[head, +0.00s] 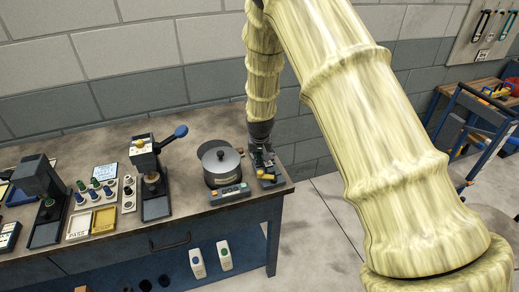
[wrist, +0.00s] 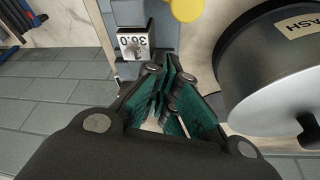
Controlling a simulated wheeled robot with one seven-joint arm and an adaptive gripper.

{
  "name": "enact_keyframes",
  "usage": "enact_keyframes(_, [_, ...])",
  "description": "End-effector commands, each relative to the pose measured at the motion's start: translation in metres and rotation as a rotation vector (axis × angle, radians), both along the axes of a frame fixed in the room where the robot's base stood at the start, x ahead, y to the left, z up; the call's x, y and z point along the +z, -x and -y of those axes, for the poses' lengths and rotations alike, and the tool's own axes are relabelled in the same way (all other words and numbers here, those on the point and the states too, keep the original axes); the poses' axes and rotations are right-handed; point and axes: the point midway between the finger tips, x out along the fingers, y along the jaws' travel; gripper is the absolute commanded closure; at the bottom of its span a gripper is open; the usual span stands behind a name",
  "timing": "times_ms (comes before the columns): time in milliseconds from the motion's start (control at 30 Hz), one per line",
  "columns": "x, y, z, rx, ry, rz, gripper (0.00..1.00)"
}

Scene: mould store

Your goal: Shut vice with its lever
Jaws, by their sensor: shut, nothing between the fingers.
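The vice (head: 271,183) is a small dark blue-grey device at the right end of the bench, with a yellow lever end (head: 266,172). In the wrist view, the blue-grey vice body (wrist: 125,12) is at the top, with a round yellow lever knob (wrist: 186,8) beside it. A pale block with an upside-down number label (wrist: 135,45) sits at the vice; I cannot tell whether the jaws press on it. My gripper (head: 262,157) is above and just behind the vice. Its green-padded fingers (wrist: 166,92) are shut and empty, apart from the knob. My fingers partly hide the vice.
A lidded grey pot (head: 221,163) stands just left of the vice; it looms large in the wrist view (wrist: 265,75). The bench edge (head: 285,190) is close on the right, with floor beyond.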

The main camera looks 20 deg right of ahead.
Motion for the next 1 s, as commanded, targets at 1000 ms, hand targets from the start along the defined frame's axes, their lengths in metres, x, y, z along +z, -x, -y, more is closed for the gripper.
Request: enact_keyframes(1000, [0.0,0.017,-0.017,0.049,0.0,0.003,1.0])
